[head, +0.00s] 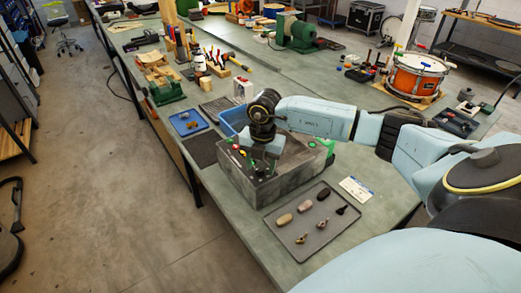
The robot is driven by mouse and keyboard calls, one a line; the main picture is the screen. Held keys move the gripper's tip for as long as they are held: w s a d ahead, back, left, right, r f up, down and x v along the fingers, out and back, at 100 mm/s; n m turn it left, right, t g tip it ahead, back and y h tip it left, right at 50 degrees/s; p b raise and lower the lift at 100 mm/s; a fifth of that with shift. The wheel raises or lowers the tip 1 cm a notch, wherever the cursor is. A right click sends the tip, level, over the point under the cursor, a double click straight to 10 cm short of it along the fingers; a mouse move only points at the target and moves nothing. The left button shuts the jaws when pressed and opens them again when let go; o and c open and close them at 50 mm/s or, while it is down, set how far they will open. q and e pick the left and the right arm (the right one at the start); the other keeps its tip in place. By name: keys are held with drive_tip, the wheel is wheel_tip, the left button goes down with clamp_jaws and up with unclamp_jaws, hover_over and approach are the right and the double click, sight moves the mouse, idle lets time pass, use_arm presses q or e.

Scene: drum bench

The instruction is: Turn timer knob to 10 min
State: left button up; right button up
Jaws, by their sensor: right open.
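A grey box-shaped unit (292,178) sits on the green bench top, with small red and green parts (239,150) at its left side. Which of these small parts is the timer knob, and where it points, is too small to tell. My right gripper (258,158) is above the left part of the unit, pointing down and open. Its wrist and fingers cover part of the unit's face. Whether the fingers touch a knob cannot be seen. My left gripper is not in view.
A grey tray (309,238) with several small parts lies in front of the unit, beside a white card (356,189). A blue tray (188,123) and a blue bin (233,119) stand behind it. An orange drum (416,76) stands at the back right.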

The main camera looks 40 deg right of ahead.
sight(263, 169)
wheel_tip(263, 169, up, 13)
drive_tip(key=shift+s+d+r+b, duration=0.15)
drive_tip(key=shift+s+b, duration=0.1)
drive_tip(key=shift+b, duration=0.05)
drive_tip(key=shift+s, duration=0.1)
idle(0.5)
